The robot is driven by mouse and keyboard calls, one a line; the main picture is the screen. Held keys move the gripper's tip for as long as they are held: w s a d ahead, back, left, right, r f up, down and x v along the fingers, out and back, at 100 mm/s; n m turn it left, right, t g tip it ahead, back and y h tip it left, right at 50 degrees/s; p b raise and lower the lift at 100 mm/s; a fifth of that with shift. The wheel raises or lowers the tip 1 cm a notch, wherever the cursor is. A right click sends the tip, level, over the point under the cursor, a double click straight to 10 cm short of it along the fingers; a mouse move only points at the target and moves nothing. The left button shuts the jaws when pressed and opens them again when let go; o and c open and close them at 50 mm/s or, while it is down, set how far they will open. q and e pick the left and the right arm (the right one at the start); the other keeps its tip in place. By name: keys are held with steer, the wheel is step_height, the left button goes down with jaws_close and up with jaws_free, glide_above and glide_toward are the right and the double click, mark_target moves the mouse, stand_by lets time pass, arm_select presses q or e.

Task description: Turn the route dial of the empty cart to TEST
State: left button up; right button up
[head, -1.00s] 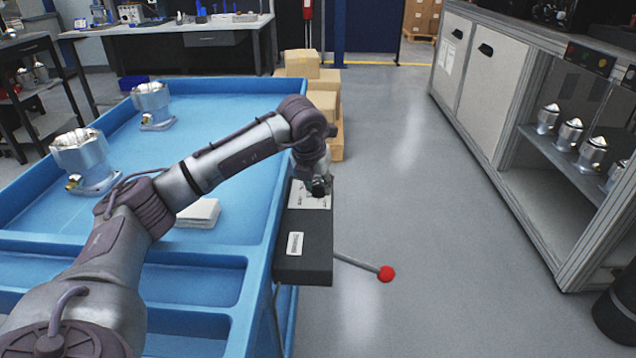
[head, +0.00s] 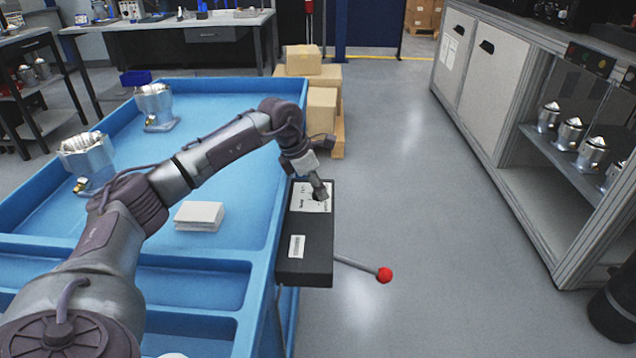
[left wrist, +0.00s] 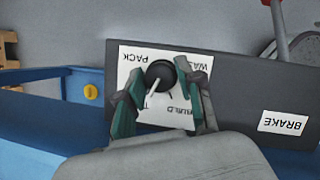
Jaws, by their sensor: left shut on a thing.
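The blue cart (head: 262,235) carries a black control box (head: 318,262) on its right side, with a white dial plate (head: 301,205). In the left wrist view the plate (left wrist: 128,68) reads PACK, a partly covered "WAS", BUILD and a label mostly hidden, showing a T. The round black route dial (left wrist: 160,74) has a white pointer line angled toward the lower left of that picture, on the side of the T. My left gripper (head: 321,194) is at the plate; its fingers (left wrist: 163,88) are shut on the dial, one on either side. My right gripper is out of view.
Two metal housings (head: 88,160) (head: 155,105) and a white stack (head: 200,216) sit on the cart. A lever with a red knob (head: 385,275) sticks out right of the box, and a BRAKE label (left wrist: 283,123) is on it. Boxes (head: 318,108) stand behind. The aisle floor is clear.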

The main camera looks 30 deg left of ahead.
arm_select(q)
steer(key=shift+m, duration=0.7)
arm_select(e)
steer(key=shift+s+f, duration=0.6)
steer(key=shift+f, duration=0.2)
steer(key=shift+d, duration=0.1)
arm_select(q)
steer(key=o, duration=1.1)
steer(key=shift+o, duration=0.2)
steer(key=shift+g, duration=0.3)
steer(key=shift+a+r, duration=0.1)
steer(key=shift+r, duration=0.1)
steer(key=v, duration=1.1)
steer(key=shift+a+r, duration=0.2)
steer(key=shift+a, duration=0.05)
steer(key=shift+s, duration=0.1)
